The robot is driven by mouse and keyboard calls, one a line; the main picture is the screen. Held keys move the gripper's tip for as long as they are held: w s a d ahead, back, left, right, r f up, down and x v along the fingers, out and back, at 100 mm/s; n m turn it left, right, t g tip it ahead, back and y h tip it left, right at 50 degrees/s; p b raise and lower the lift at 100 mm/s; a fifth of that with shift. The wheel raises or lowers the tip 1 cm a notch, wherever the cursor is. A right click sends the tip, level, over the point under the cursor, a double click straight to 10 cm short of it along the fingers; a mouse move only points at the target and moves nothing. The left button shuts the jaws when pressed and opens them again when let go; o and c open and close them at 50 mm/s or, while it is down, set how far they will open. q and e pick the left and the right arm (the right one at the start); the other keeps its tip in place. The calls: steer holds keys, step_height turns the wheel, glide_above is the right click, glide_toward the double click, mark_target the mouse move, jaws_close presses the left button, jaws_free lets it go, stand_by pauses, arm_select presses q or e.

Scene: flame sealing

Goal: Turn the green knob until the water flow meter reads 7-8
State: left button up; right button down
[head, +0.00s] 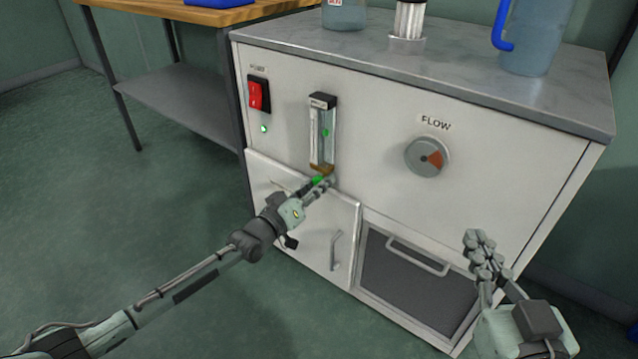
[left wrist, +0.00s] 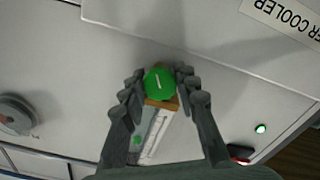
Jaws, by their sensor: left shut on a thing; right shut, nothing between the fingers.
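The green knob (left wrist: 159,84) sits at the brass lower end of the water flow meter, with a white line on its face. My left gripper (left wrist: 157,86) is shut on it, a finger on each side; in the head view the knob (head: 318,180) is partly hidden by the fingers. The flow meter (head: 322,135) is a clear upright tube on the cabinet front with a green float around its middle; its scale numbers are too small to read. My right gripper (head: 480,248) is shut and empty, in front of the cabinet's lower right.
A red power switch (head: 259,95) with a lit green lamp is left of the meter. A grey FLOW dial (head: 427,157) is to its right. Below are a cabinet door (head: 310,225) and a dark drawer (head: 415,280). A jug (head: 535,38) stands on the grey top.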

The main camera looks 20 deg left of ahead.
arm_select(q)
steer(key=o, duration=0.9)
steer(key=shift+c, duration=0.2)
steer(key=v, duration=1.2)
